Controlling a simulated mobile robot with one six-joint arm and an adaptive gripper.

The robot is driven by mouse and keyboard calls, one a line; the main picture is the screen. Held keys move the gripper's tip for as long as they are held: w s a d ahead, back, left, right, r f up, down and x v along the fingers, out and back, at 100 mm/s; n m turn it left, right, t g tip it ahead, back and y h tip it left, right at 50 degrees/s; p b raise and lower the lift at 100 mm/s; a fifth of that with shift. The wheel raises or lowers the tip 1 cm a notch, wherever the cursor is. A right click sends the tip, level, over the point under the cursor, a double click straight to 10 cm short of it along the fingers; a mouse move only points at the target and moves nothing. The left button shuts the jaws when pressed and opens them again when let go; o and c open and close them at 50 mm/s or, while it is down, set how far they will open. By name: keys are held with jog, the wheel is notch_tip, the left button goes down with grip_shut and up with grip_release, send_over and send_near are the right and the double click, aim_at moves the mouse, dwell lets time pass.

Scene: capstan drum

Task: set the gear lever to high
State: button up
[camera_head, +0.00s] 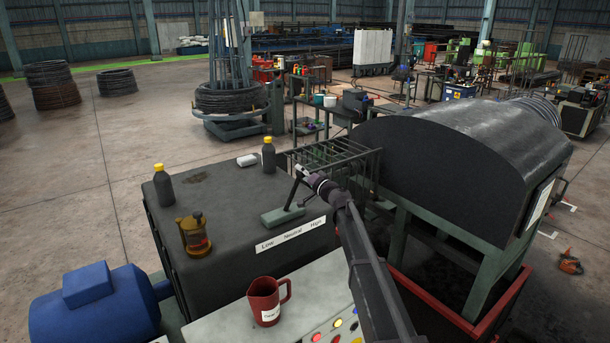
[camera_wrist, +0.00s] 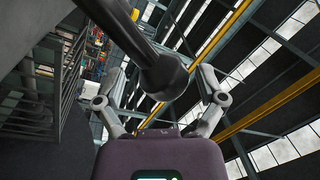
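The gear lever (camera_head: 292,195) rises from a green base plate (camera_head: 283,217) on the dark gearbox top. It leans slightly right, and its upper end is partly hidden at my gripper. The label strip (camera_head: 290,235) in front reads Low, Neutral, High from left to right. I cannot tell exactly which setting the lever is at. My gripper (camera_head: 301,171) is at the lever's top. In the wrist view, a dark rod with a rounded knob (camera_wrist: 163,77) lies between the spread fingers of my gripper (camera_wrist: 162,85). Gaps show on both sides of the knob.
A brown oil can (camera_head: 194,235), two dark yellow-capped bottles (camera_head: 163,186) and a white object (camera_head: 247,160) stand on the gearbox (camera_head: 225,205). A red mug (camera_head: 267,302) stands on the panel in front. A barred guard (camera_head: 335,157) and the large dark drum cover (camera_head: 450,160) lie right.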

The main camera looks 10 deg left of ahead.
jog(key=shift+s+d+f, duration=0.1)
jog(key=shift+s+d, duration=0.1)
jog(key=shift+s, duration=0.1)
jog(key=s+d+f+n+g+h+b, duration=0.1)
jog(key=s+d+f+g+h+b, duration=0.1)
jog(key=s+d+f, duration=0.5)
jog(key=s+d+f+n+g+h+b, duration=0.1)
jog(key=s+d+f+g+h+b, duration=0.1)
jog(key=s+d+f, duration=0.5)
jog(key=s+d+f+n+g+h+b, duration=0.1)
jog(key=s+d+f+g+h+b, duration=0.2)
jog(key=s+d+f, duration=0.4)
jog(key=shift+s+d+f+n+b, duration=0.15)
jog(key=shift+s+d+f+n, duration=0.1)
jog(key=shift+s, duration=0.15)
jog(key=shift+s+d+f+n+b, duration=0.1)
jog(key=shift+s+f+n+b, duration=0.1)
jog(key=shift+s, duration=0.2)
jog(key=s+d+f+m+g+h+b, duration=0.1)
jog(key=s+d+f+h, duration=0.3)
jog(key=s+d, duration=0.5)
jog(key=s+d+f+m+g+h+b, duration=0.2)
jog(key=s+d+f, duration=0.4)
jog(key=s+d, duration=0.4)
jog(key=d+g+h+b, duration=0.1)
jog(key=d+h, duration=0.1)
jog(key=shift+s+f+h+b, duration=0.3)
jog(key=shift+h+b, duration=0.05)
jog(key=shift+h, duration=0.05)
